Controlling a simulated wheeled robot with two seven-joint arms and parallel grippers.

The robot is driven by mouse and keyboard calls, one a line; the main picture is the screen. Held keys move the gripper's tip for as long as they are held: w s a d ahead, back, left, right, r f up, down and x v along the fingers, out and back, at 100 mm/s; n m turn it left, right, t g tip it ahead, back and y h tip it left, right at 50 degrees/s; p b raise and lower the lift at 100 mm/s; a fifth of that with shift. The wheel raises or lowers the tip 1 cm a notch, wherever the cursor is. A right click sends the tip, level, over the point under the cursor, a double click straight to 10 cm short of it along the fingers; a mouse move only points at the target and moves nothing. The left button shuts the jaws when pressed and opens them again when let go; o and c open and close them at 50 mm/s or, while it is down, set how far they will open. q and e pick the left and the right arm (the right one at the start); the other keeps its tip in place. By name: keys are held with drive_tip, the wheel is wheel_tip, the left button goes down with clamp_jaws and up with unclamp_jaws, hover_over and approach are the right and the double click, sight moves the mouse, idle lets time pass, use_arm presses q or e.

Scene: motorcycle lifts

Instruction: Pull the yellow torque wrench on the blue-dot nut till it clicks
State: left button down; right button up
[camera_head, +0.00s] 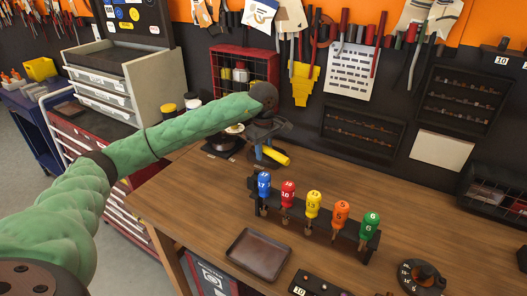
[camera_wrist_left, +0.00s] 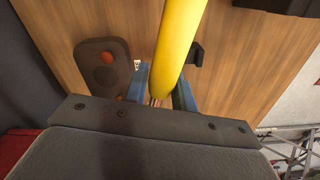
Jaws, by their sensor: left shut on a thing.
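The yellow torque wrench (camera_head: 276,156) is at the back left of the wooden bench, with its yellow handle showing below my left gripper (camera_head: 262,148). In the left wrist view the yellow handle (camera_wrist_left: 181,40) runs up from between the fingers of my left gripper (camera_wrist_left: 163,92), which is shut on it. My gripper and arm cover the wrench's other end. I cannot make out the blue-dot nut in either view. My right gripper is not in view.
A rack (camera_head: 314,226) of coloured numbered drivers stands mid-bench, with a brown tray (camera_head: 259,254) in front. A dark round fixture (camera_head: 223,143) is left of the gripper. A grey block with an orange-red dot (camera_wrist_left: 103,66) lies beside the wrench. Bare wood (camera_head: 190,205) is at left.

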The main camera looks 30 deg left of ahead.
use_arm(q)
drive_tip(key=shift+f+b, duration=0.4)
drive_tip(key=shift+b, duration=1.05)
idle(2.7)
drive_tip(key=shift+s, duration=0.1)
drive_tip(key=shift+s+a+f+b, duration=0.15)
drive_tip(key=shift+s+b, duration=0.05)
drive_tip(key=shift+b, duration=0.1)
drive_tip(key=shift+s+a+m+b, duration=0.45)
drive_tip(key=shift+s+m+b, duration=0.15)
drive_tip(key=shift+s, duration=0.25)
drive_tip(key=shift+s+a+m+b, duration=0.4)
drive_tip(key=shift+s+m+b, duration=0.15)
drive_tip(key=shift+s, duration=0.3)
drive_tip(key=shift+s+a+m+b, duration=0.25)
drive_tip(key=shift+s+b, duration=0.05)
drive_tip(key=shift+s, duration=0.2)
